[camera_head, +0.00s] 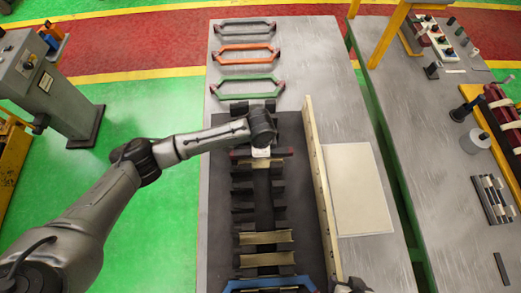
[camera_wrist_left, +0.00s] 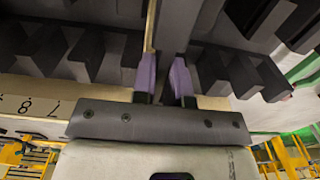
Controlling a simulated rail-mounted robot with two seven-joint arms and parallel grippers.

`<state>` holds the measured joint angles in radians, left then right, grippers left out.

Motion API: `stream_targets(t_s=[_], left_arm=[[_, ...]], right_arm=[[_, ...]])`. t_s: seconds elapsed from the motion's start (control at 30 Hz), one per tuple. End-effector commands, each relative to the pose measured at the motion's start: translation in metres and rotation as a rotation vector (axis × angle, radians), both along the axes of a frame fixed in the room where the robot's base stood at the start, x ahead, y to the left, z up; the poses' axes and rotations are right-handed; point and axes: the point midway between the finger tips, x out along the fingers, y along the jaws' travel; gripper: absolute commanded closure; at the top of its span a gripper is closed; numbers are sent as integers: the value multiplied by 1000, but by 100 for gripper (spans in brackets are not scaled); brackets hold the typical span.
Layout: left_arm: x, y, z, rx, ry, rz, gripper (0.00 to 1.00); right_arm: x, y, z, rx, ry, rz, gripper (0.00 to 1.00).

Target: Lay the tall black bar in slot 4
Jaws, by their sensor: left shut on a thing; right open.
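The slotted dark stator (camera_head: 245,190) runs down the middle of the table, with black teeth on both sides; in the left wrist view its teeth (camera_wrist_left: 105,60) stand on both sides of my fingers. My left gripper (camera_wrist_left: 164,80) is shut; a narrow dark piece, apparently the tall black bar (camera_wrist_left: 165,62), is between its purple fingertips. In the head view my left wrist hides these fingers over the upper stator. I cannot tell whether the bar touches a slot. My right gripper (camera_head: 350,285) is at the bottom edge, dark, mostly cut off, open and away from the stator.
Grey (camera_head: 245,22), orange (camera_head: 246,47) and green (camera_head: 245,80) coils lie beyond the stator; a blue coil (camera_head: 268,284) is at its near end. Tan strips (camera_head: 266,237) lie across lower slots. A beige numbered rail (camera_head: 320,190) borders it, beside a pale sheet (camera_head: 357,190).

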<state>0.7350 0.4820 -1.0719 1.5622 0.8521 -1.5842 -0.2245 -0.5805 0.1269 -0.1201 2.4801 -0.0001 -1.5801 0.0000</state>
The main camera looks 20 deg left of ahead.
Motion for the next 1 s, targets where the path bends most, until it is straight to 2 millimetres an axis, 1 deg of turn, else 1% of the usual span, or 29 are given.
stream_targets(t_s=[1.0], left_arm=[[0, 0, -28, 0, 1, 0, 100]], right_arm=[[0, 3, -9, 9, 0, -5, 31]])
